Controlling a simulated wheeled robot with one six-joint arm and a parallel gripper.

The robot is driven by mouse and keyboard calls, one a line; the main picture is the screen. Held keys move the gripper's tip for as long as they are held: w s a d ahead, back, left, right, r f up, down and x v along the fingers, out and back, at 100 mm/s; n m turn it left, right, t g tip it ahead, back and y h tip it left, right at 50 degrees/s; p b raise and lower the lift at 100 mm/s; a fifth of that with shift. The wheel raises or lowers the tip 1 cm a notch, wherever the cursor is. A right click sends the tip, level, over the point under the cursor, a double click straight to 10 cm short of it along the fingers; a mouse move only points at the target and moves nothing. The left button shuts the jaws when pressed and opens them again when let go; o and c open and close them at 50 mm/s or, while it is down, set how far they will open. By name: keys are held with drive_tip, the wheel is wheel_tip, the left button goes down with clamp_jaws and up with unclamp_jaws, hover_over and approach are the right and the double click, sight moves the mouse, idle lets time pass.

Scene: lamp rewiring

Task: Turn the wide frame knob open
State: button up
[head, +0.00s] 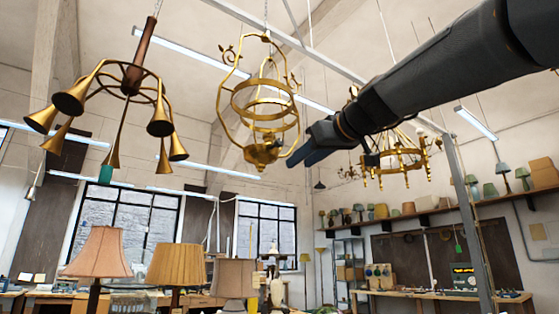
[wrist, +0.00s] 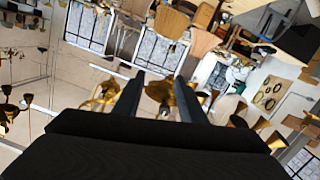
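A wide brass lantern frame (head: 223,112) hangs from a chain at the upper middle of the head view, with curled arms and stacked rings. At its bottom is a rounded brass fitting (head: 262,153); I cannot tell for sure whether this is the knob. My gripper (head: 298,160) comes in from the right, its tips just right of that fitting in the picture. In the wrist view my gripper (wrist: 158,86) has its two dark fingers apart. Brass parts (wrist: 187,100) show between and behind the fingers, partly hidden by the right finger. I see no clear grip on them.
A horn-armed brass chandelier (head: 130,85) hangs at left and a ring chandelier (head: 400,158) hangs behind my arm. A metal post (head: 468,220) stands at right. Shaded lamps (head: 176,266) stand below. Open air lies under the frame.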

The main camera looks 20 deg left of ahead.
drive_tip(key=n+y, duration=0.2)
approach(280, 140)
drive_tip(key=x, duration=0.4)
drive_tip(key=p+x, duration=0.3)
drive_tip(key=x, duration=0.3)
drive_tip(key=shift+w, duration=0.1)
drive_tip(key=shift+w+a+p, duration=0.25)
drive_tip(key=shift+a+p, duration=0.05)
drive_tip(key=shift+p, duration=0.05)
clamp_jaws()
